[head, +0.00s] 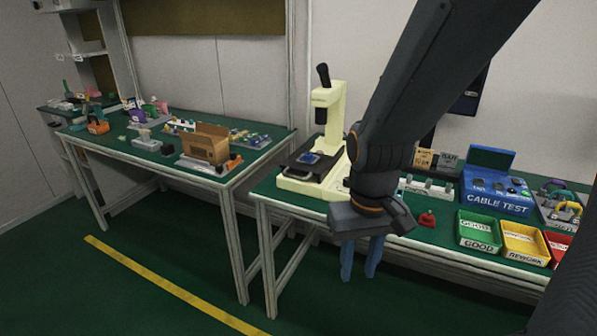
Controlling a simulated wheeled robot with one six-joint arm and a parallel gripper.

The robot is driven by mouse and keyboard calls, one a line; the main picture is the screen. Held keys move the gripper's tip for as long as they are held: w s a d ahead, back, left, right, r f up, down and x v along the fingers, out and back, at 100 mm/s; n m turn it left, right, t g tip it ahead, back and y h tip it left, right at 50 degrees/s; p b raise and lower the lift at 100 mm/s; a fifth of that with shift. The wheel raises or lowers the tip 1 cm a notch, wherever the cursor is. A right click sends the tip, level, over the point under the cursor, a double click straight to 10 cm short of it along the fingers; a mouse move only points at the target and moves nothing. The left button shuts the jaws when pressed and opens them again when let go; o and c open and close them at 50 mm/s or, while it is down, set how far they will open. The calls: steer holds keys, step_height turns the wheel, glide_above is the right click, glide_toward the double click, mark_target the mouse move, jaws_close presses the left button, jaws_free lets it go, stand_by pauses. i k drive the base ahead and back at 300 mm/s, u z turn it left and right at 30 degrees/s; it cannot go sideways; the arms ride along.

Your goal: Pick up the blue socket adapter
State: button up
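A small blue piece (309,158) lies on the black stage of the cream press-like stand, at the front left of the nearer bench. It may be the blue socket adapter, but it is too small to be sure. My gripper (359,274) points down in front of the nearer bench's edge, right of the stand. Its two blue fingers are apart with nothing between them. My arm hides part of the bench behind it.
The cream stand (327,110) rises from the nearer bench. Right of my gripper are a red piece (427,219), a blue cable test case (497,197), a green bin (479,246) and a yellow bin (525,258). A cluttered bench with a cardboard box (205,148) stands left.

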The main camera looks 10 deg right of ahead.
mark_target(308, 157)
steer(key=i, duration=1.35)
steer(key=z, duration=0.55)
